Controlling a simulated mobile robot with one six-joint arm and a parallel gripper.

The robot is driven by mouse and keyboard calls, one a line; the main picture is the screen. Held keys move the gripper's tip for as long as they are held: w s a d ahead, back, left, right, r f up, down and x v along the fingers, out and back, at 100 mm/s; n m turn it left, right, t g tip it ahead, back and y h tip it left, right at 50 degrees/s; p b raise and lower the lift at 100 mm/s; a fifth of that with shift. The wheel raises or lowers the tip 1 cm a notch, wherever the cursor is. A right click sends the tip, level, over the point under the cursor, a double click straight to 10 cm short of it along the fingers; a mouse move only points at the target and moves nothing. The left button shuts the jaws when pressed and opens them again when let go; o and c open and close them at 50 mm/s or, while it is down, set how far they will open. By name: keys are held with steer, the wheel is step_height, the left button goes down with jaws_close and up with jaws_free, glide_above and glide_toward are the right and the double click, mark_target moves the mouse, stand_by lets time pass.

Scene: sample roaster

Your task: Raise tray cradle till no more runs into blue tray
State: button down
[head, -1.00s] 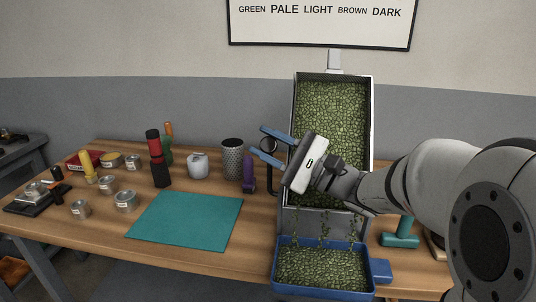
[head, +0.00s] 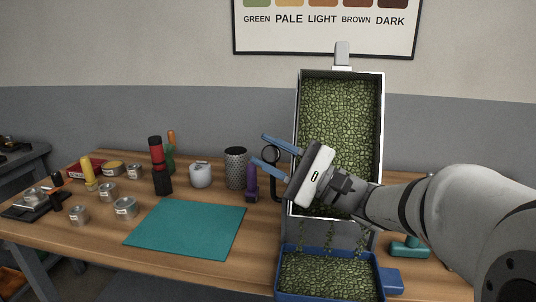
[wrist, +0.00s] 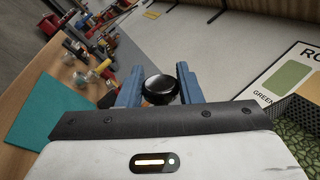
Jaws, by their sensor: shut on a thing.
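The tray cradle (head: 298,120) stands steeply tilted in the head view, its bed full of green beans. Thin streams of beans run from its lower lip into the blue tray (head: 284,263), which holds a layer of green beans. My gripper (head: 266,150) is at the cradle's left side, its blue fingers around a round black knob (head: 271,154). In the wrist view the black knob (wrist: 160,88) sits between the two blue fingers (wrist: 158,90). The gripper is shut on it. The beans in the cradle show at the right edge of the wrist view (wrist: 297,140).
A teal mat (head: 185,229) lies bare on the table left of the cradle. A mesh cup (head: 235,168), a purple-handled tool (head: 251,184) and a white jar (head: 200,175) stand close to my gripper's left. Several tins stand further left. A teal tool (head: 408,248) lies at the right.

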steer(key=shift+f, duration=0.2)
steer(key=c, duration=1.1)
jaws_free()
steer(key=shift+r, duration=0.15)
steer(key=shift+o, duration=0.2)
steer(key=v, duration=0.8)
